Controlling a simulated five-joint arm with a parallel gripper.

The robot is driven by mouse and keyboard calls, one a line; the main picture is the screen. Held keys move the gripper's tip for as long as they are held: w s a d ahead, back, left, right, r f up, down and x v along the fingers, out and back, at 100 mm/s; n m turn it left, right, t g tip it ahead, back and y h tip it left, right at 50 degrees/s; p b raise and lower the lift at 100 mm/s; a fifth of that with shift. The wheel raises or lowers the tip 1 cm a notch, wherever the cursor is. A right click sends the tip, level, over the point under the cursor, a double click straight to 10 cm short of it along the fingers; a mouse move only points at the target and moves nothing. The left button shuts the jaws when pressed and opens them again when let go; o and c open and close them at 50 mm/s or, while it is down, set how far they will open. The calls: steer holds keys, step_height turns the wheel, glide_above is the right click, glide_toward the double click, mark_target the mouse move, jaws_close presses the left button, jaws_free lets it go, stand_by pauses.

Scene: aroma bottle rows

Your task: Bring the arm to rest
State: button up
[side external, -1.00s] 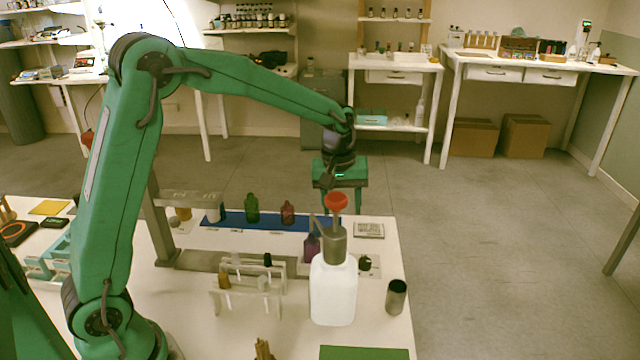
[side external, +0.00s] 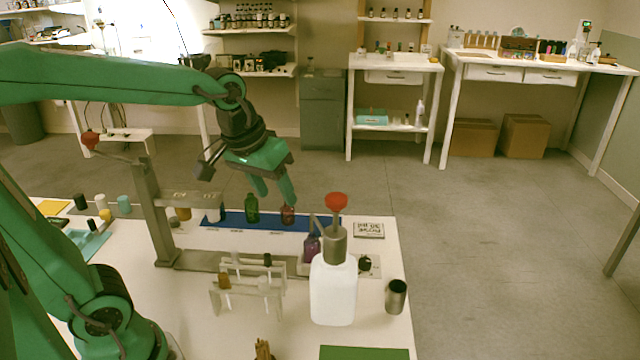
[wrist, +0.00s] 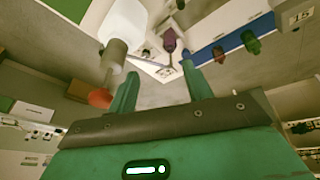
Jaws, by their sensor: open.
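My green gripper (side external: 274,190) hangs above the back of the white table in the side external view, fingers pointing down. Its two fingers are apart with nothing between them. In the wrist view the gripper (wrist: 160,88) also shows two separate fingers. Below it on the blue mat (side external: 322,224) stand a green bottle (side external: 252,208) and a small red bottle (side external: 288,214), with a white bottle (side external: 215,212) to their left. The fingertips overlap the red bottle in the picture; I cannot tell the exact gap.
A white pump bottle with a red top (side external: 334,290) stands tall at the table's right. Left of it are a test-tube rack (side external: 245,298), a purple bottle (side external: 311,248) and a grey post (side external: 150,215). A dark cup (side external: 396,296) is near the right edge. Open floor lies beyond.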

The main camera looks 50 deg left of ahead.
steer(key=s+f+m+t, duration=0.1)
steer(key=s+m, duration=0.2)
steer(key=s, duration=0.6)
steer(key=shift+t, duration=0.3)
